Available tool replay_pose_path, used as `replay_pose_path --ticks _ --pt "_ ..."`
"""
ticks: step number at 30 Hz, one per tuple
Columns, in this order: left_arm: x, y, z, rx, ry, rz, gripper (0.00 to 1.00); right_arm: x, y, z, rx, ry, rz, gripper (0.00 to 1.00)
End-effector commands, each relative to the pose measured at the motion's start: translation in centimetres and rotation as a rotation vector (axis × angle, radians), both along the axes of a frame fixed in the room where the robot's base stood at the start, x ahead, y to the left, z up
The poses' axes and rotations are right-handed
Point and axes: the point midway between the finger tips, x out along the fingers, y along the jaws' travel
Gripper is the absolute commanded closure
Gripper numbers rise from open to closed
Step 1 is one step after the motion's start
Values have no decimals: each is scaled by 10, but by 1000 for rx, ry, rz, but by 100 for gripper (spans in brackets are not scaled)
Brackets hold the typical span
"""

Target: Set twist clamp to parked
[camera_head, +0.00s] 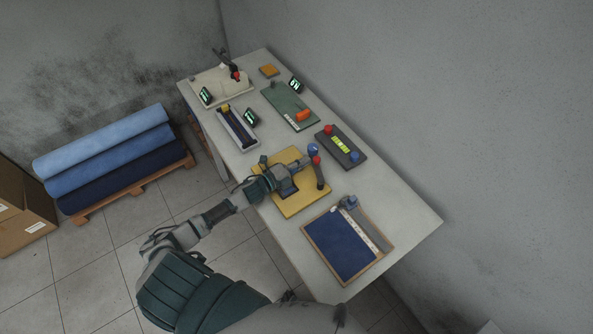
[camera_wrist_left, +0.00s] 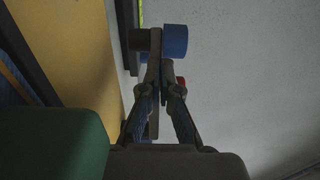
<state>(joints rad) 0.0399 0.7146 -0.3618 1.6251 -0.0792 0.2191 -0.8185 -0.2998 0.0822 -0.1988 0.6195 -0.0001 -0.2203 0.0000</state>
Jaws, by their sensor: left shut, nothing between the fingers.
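A yellow board (camera_head: 293,209) lies on the table's middle, likely the twist clamp's base; its edge fills the left of the left wrist view (camera_wrist_left: 88,45). A blue knob (camera_head: 313,148) shows just beyond my fingers; a blue cylinder shows in the wrist view (camera_wrist_left: 175,42), beside the fingertips. My left gripper (camera_head: 307,160) is shut and empty, reaching over the board; its fingers also show in the wrist view (camera_wrist_left: 160,68). My arm hides part of the board. My right gripper is out of view.
Nearer is a framed blue panel (camera_head: 338,245). Beyond are a dark box with red and blue buttons (camera_head: 341,147), a green board with an orange part (camera_head: 287,107), a grey slide rail (camera_head: 236,129) and a pale board (camera_head: 222,88). A wall runs along the table's right side.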

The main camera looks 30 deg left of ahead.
Motion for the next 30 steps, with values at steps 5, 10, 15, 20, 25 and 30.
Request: replay_pose_path --ticks 5,10,15,20,25,30 --pt "-2 1 -1 0 1 0 100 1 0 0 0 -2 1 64" --pt "-23 11 -2 1 3 0 100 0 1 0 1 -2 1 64" --pt "-57 28 -3 0 5 0 100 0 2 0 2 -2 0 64" --pt "-84 43 -3 0 4 1 100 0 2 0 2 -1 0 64" --pt "-102 52 -2 -1 3 1 100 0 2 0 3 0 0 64" --pt "-107 54 -1 -1 0 -1 100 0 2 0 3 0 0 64"
